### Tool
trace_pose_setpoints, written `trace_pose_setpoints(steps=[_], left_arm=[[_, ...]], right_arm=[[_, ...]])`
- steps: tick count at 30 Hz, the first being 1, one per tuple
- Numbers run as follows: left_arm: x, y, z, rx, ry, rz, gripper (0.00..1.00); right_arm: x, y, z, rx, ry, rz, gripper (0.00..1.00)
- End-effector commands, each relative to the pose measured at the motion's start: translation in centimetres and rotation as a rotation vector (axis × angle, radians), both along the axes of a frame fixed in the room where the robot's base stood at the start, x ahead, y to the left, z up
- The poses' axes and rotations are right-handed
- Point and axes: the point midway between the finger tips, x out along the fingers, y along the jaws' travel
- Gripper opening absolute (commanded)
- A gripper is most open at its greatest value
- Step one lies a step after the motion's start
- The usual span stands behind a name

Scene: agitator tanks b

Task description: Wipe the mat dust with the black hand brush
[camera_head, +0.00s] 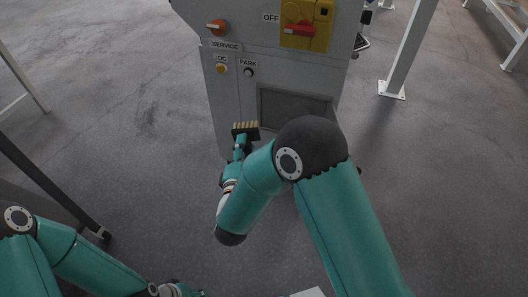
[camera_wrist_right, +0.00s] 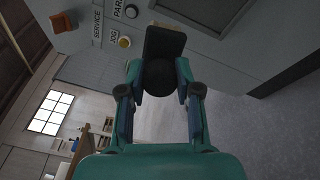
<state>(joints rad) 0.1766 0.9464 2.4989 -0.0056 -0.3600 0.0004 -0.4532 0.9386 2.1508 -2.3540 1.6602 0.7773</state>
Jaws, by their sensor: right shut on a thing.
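The black hand brush (camera_head: 245,133) has a dark body and pale yellow bristles. My right gripper (camera_head: 240,147) is shut on it, in front of the cabinet's lower left part, with the bristles pointing up and away. In the right wrist view the brush (camera_wrist_right: 165,42) shows as a dark block with a rounded part between the two fingers of the right gripper (camera_wrist_right: 159,76). My left gripper (camera_head: 178,290) is partly cut off at the bottom edge.
The grey cabinet (camera_head: 228,98) carries an orange knob (camera_head: 217,27), a red switch on a yellow plate (camera_head: 300,29), and JOG and PARK buttons. A white post (camera_head: 408,50) stands at the right. Grey floor (camera_head: 130,110) is open at the left.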

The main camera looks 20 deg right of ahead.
Motion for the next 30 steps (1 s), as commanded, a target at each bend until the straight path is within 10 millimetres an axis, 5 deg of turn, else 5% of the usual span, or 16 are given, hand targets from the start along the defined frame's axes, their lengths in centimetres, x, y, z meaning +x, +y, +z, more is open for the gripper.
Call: trace_pose_setpoints(steps=[6, 12, 30], left_arm=[[0.0, 0.0, -1.9, 0.0, 0.0, 0.0, 0.4], [0.0, 0.0, -2.5, 0.0, 0.0, 0.0, 0.4], [0.0, 0.0, -2.3, 0.0, 0.0, 0.0, 0.4]], right_arm=[[3.0, -4.4, -5.7, -0.332, 0.149, -0.15, 0.0], [4.4, -7.1, -8.3, -0.527, 0.26, -0.229, 0.0], [8.3, -10.1, -8.6, -0.554, 0.279, -0.243, 0.0]])
